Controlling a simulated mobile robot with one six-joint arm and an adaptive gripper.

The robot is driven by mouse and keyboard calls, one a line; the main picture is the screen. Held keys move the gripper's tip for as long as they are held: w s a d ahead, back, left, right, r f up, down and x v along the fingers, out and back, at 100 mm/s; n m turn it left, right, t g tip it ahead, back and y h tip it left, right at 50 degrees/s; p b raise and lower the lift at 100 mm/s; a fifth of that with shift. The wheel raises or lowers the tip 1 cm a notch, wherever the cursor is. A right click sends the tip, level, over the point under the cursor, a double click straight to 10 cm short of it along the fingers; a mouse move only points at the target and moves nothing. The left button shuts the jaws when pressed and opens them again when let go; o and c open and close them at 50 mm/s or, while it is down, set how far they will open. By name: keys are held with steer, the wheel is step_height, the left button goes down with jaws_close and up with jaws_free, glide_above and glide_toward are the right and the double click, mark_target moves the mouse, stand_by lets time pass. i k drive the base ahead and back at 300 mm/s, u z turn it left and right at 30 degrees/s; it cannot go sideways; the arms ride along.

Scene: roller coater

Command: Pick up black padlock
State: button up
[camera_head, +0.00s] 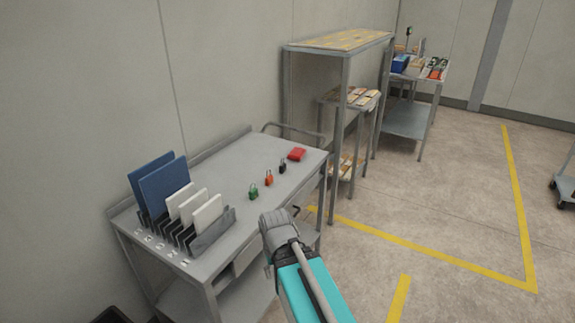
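The black padlock (282,166) stands on the grey metal table (228,172), near its far right part. An orange-red padlock (268,178) and a green padlock (253,192) stand in a row with it, nearer to me. My arm reaches in from the bottom of the picture, and its grey end (297,214) is by the table's right edge, nearer to me than the padlocks and apart from them. The fingers are small and dark, and I cannot tell whether they are open or shut. No padlock is seen in the gripper.
A red object (297,154) lies behind the black padlock. A rack (212,232) with blue and white panels fills the table's near left. A shelf unit (345,52) stands behind the table. Open floor with yellow lines (430,255) lies to the right.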

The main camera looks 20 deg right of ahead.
mark_target(283, 167)
steer(key=i, duration=0.85)
steer(key=u, duration=0.1)
